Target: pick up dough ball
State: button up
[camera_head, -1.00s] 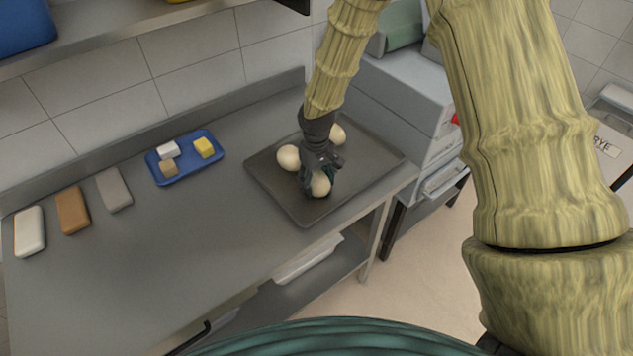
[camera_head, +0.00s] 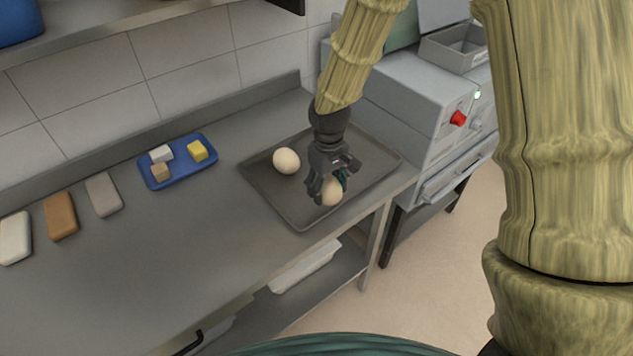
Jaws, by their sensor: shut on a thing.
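My gripper (camera_head: 329,187) points down over the dark tray (camera_head: 296,213) with its fingers closed around a pale dough ball (camera_head: 332,192). The fingers cover part of this ball. I cannot tell whether the ball touches the tray or hangs just above it. Another round dough ball (camera_head: 286,161) sits on the tray to the left of my gripper, apart from it. A third ball is not visible now; my gripper and wrist block part of the tray.
A blue tray (camera_head: 186,177) with small white, tan and yellow blocks lies left on the steel counter (camera_head: 150,255). White, brown and grey bars lie further left. A grey oven (camera_head: 405,95) with a red knob stands right. The counter's middle front is clear.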

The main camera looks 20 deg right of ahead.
jog(key=s+d+r+b, duration=0.1)
jog(key=s+d+b, duration=0.1)
jog(key=s, duration=0.7)
jog(key=shift+s+d, duration=0.25)
jog(key=shift+d, duration=0.2)
